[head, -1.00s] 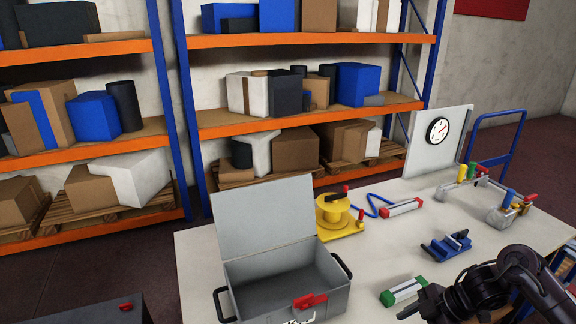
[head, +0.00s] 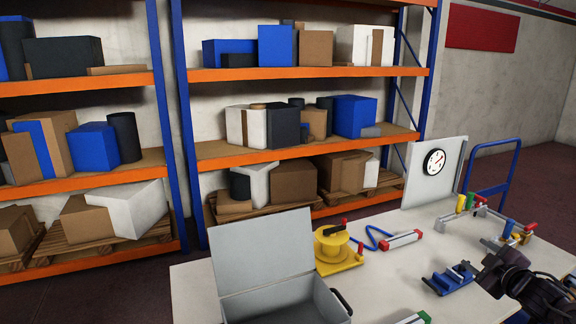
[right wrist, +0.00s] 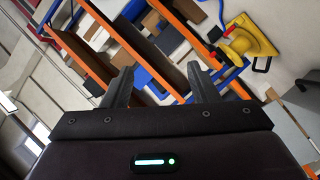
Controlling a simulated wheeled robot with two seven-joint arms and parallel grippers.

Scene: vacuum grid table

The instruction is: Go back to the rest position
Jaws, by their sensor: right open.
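My right gripper (right wrist: 160,88) is open and empty in the right wrist view, its two fingers apart and pointing toward the shelves. In the head view my right arm comes in at the lower right, above the table's right part, near the blue clamp-like fixture (head: 449,278). The gripper's fingertips are hard to make out there. My left gripper is not in view. The table (head: 385,280) carries an open grey box (head: 262,262) with its lid up, cut off by the bottom edge.
A panel with a gauge (head: 433,161) and a fixture with coloured handles (head: 500,222) stand at the right. Loaded shelves (head: 300,150) stand behind.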

